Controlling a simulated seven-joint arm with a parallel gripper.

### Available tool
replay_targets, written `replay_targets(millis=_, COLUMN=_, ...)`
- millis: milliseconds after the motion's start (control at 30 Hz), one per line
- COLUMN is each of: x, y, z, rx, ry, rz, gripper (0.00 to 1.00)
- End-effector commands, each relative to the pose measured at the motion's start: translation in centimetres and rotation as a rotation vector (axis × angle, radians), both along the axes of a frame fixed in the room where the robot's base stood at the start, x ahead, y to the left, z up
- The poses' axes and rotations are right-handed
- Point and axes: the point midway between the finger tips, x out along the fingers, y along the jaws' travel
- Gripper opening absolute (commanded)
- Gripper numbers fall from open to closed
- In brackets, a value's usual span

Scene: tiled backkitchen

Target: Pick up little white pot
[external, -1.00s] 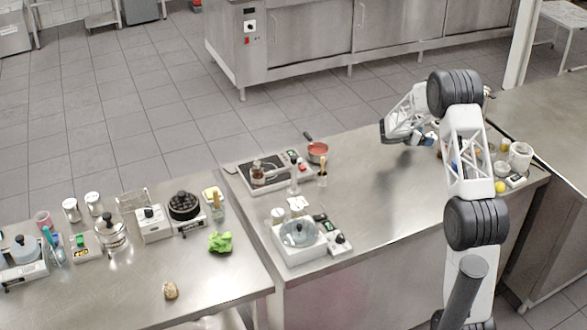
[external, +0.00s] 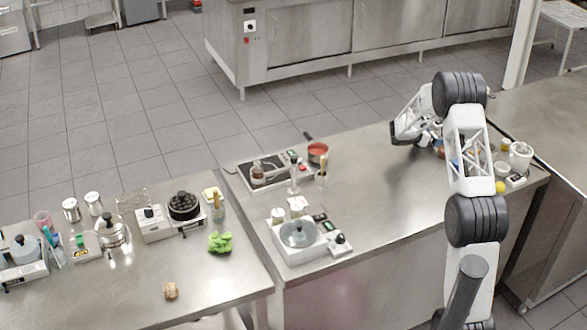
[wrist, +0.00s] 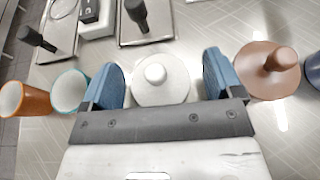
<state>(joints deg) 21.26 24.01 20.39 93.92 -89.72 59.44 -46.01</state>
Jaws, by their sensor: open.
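A little white pot with a round white knob on its lid (wrist: 160,88) stands upright in the wrist view. My gripper (wrist: 162,80) is open, with one blue finger on each side of the pot. A small gap shows between the pot and each finger; the pot's near edge is partly hidden by the gripper body. In the external view my gripper hangs low over the right-hand counter, mostly behind my arm, and I cannot make out the pot there.
A brown lidded pot (wrist: 268,70) stands just right of the right finger. A teal-rimmed cup (wrist: 70,92) and an orange cup (wrist: 24,98) stand left of the left finger. Black-handled items on trays lie beyond. The counter's middle (external: 370,200) is clear.

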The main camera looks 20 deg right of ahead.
Motion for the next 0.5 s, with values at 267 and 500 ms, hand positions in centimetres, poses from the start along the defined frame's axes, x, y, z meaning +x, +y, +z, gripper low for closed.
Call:
replay_targets(millis=267, x=-0.01, y=0.02, z=-0.01, rx=0.0, ry=0.0, rz=0.0, gripper=0.78)
replay_targets(millis=500, x=-0.01, y=0.02, z=-0.01, rx=0.0, ry=0.0, rz=0.0, gripper=0.41)
